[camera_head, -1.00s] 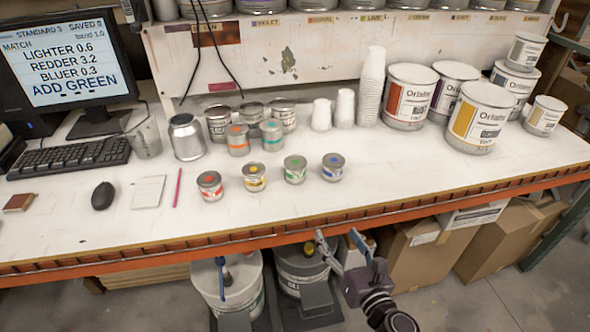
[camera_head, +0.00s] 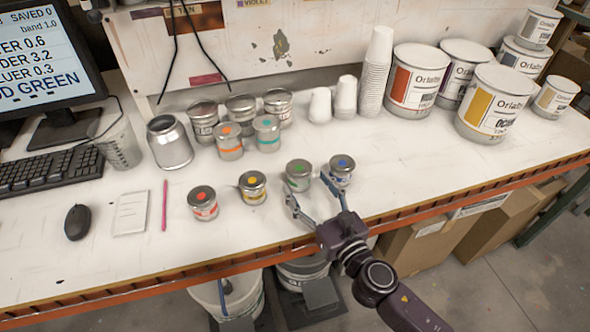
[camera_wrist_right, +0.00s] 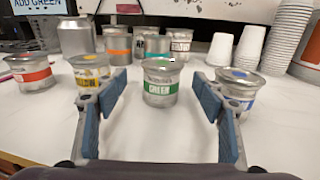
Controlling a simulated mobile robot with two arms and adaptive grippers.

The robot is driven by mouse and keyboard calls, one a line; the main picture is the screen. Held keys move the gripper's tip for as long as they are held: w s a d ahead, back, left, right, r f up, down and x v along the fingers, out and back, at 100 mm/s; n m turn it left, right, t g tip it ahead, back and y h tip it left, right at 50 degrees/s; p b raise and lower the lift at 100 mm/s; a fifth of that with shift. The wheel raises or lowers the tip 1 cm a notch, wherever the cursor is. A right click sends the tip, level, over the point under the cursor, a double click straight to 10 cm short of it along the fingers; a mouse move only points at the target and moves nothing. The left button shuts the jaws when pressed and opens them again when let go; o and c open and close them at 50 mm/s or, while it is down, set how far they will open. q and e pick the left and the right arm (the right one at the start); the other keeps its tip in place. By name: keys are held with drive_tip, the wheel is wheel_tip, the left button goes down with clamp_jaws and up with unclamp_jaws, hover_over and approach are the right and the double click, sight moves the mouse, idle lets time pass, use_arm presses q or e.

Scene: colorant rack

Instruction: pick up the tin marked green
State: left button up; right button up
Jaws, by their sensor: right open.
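The green tin (camera_head: 299,175) is a small silver can with a green dot on its lid, standing upright in the front row on the bench. In the right wrist view the green tin (camera_wrist_right: 161,84) shows a green label band and sits ahead, between the two fingers and beyond their tips. My right gripper (camera_head: 308,187) is open and empty, just in front of the green tin. In the wrist view the right gripper (camera_wrist_right: 163,85) has its blue-padded fingers spread wide, the left one near the yellow tin, the right one near the blue tin. My left gripper is not in view.
The yellow tin (camera_head: 252,187) and blue tin (camera_head: 341,169) flank the green one closely; the red tin (camera_head: 203,203) is further left. Several tins and a metal canister (camera_head: 169,143) stand behind. Paper cups (camera_head: 376,75) and large paint cans (camera_head: 497,104) are at the back right.

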drive_tip(key=shift+w+a+r+p, duration=0.25)
drive_tip(key=shift+w, duration=0.3)
drive_tip(key=shift+w+a+r+p, duration=0.2)
drive_tip(key=shift+w, duration=0.3)
drive_tip(key=x, duration=0.2)
drive_tip(key=shift+w+a+f, duration=0.1)
drive_tip(key=shift+w+f, duration=0.05)
drive_tip(key=shift+w, duration=0.2)
drive_tip(key=shift+w+a, duration=0.15)
drive_tip(key=shift+w, duration=0.15)
drive_tip(key=c, duration=0.9)
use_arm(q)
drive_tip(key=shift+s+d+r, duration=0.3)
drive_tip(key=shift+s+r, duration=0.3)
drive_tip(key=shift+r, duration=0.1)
use_arm(e)
drive_tip(key=c, duration=0.3)
wheel_tip(320, 180, up, 10)
drive_tip(key=p, duration=0.5)
drive_tip(key=shift+w, duration=0.1)
drive_tip(key=shift+c, duration=0.2)
use_arm(q)
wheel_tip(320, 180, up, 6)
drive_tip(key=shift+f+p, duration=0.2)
drive_tip(key=shift+p, duration=0.2)
use_arm(e)
wheel_tip(320, 180, up, 10)
hover_over(294, 161)
drive_tip(key=v, duration=0.2)
